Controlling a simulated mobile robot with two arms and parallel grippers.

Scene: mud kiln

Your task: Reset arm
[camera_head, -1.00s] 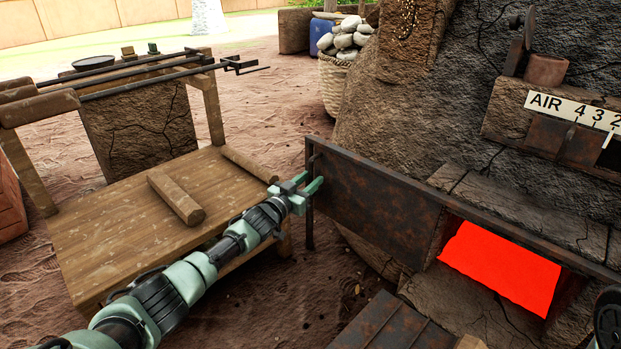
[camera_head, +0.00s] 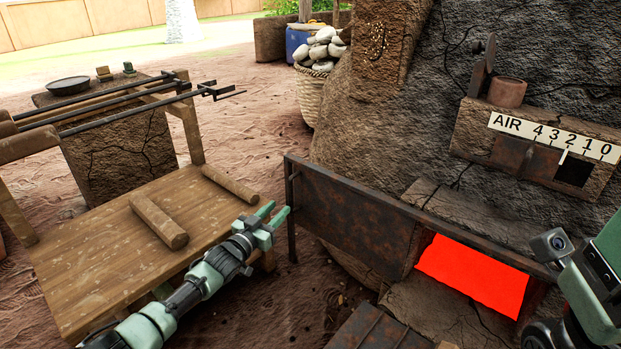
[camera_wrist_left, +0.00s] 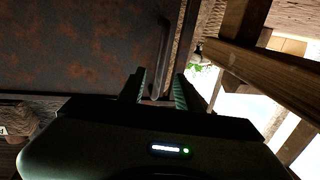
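My left gripper (camera_head: 277,214) is open and empty, beside the near left end of the rusty kiln door (camera_head: 345,213) and over the front right corner of the wooden table. In the left wrist view its two fingers (camera_wrist_left: 160,88) stand apart, with the dark door panel (camera_wrist_left: 80,45) and its upright handle bar (camera_wrist_left: 163,50) beyond them. The door stands open to the left of the glowing red kiln mouth (camera_head: 474,275). My right arm (camera_head: 590,290) shows at the right edge; its gripper fingers are not visible.
The wooden table (camera_head: 90,265) holds short round logs (camera_head: 158,222). Long metal rods (camera_head: 120,95) rest on a rack behind it. The kiln front carries an AIR scale (camera_head: 555,137) with a slider. A basket of stones (camera_head: 312,85) stands at the back. Bare ground lies between table and kiln.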

